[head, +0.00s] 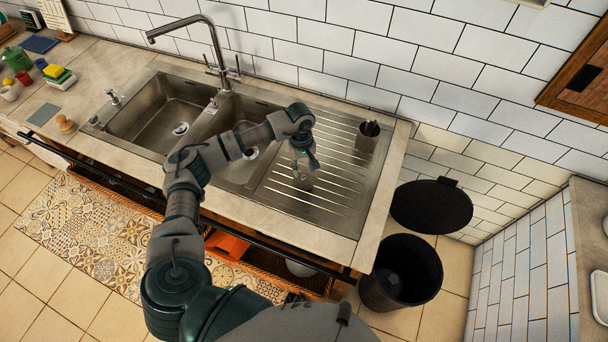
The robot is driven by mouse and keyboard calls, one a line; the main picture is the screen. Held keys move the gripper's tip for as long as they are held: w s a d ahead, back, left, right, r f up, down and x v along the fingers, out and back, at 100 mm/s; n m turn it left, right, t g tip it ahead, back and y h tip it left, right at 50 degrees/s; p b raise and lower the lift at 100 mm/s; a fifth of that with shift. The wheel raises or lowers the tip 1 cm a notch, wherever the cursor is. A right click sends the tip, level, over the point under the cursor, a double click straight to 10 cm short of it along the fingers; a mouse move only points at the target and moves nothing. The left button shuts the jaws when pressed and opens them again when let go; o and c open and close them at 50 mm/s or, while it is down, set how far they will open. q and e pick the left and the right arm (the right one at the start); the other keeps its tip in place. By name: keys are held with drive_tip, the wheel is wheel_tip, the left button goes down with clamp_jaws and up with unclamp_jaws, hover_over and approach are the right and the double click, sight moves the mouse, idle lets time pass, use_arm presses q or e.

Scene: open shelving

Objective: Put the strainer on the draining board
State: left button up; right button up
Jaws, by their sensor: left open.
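The draining board (340,200) is the ribbed steel right part of the sink unit. My left gripper (304,164) is over the middle of it, pointing down, with its jaws open. A small grey shape (303,182) shows on the board just below the fingertips. It may be the strainer, but it is too small to tell, and I cannot tell whether the fingers touch it. Bright drain fittings show in the left basin (180,128) and, partly behind my arm, in the right basin. My right gripper is out of view.
A grey utensil cup (367,136) stands at the board's back right corner. A tall tap (215,50) rises behind the basins. A black bin (401,272) with its lid up stands right of the counter. An orange item (228,246) shows below the counter edge.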

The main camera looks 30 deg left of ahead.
use_arm(q)
wheel_tip(320, 180, up, 8)
drive_tip(key=a, duration=0.1)
drive_tip(key=shift+w+a+f+b, duration=0.2)
drive_tip(key=shift+w+f+b, duration=0.1)
drive_tip(key=shift+b, duration=0.1)
drive_tip(key=shift+d, duration=0.2)
